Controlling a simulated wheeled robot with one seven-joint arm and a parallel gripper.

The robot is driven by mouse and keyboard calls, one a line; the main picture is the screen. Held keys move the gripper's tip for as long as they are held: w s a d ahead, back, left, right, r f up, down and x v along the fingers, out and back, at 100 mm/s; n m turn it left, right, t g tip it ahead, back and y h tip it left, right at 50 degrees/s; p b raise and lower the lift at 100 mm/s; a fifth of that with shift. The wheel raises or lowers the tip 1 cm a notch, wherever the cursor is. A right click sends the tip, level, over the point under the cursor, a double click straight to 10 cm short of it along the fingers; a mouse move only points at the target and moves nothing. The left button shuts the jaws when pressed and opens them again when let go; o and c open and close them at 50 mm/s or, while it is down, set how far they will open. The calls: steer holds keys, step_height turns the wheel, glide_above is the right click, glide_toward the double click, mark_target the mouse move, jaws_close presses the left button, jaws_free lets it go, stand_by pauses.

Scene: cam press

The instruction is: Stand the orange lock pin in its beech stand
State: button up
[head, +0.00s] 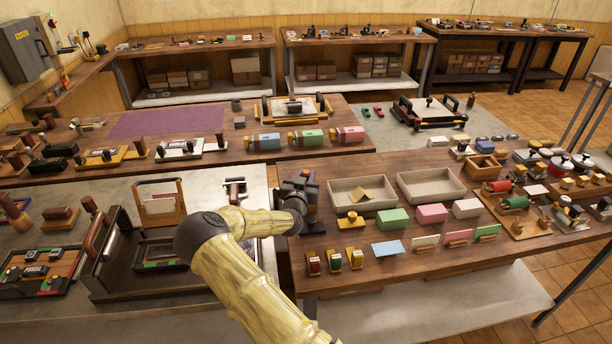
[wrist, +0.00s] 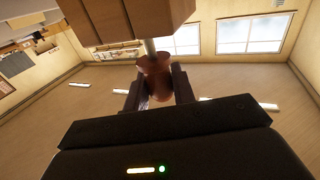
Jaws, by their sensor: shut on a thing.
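In the wrist view my gripper (wrist: 158,92) is shut on a reddish-brown turned knob (wrist: 155,68). A pale rod (wrist: 149,46) runs from the knob to a brown wooden block (wrist: 125,20) at the top of the picture; I cannot tell how they are joined. In the head view my gripper (head: 303,180) is dark, over the left end of the right-hand bench, and what it holds is hidden. I cannot clearly pick out the orange lock pin or its beech stand in either view.
Green (head: 392,218) and pink (head: 432,213) blocks lie farther right. A wooden card rack (head: 160,205) is at left. The back benches hold tools.

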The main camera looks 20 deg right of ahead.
steer(key=shift+f, duration=0.15)
steer(key=o, duration=1)
steer(key=shift+a+r, duration=0.1)
steer(key=shift+r, duration=0.15)
steer(key=b+v, duration=0.2)
steer(key=v, duration=1)
steer(key=shift+b, duration=0.35)
steer(key=shift+w, duration=0.1)
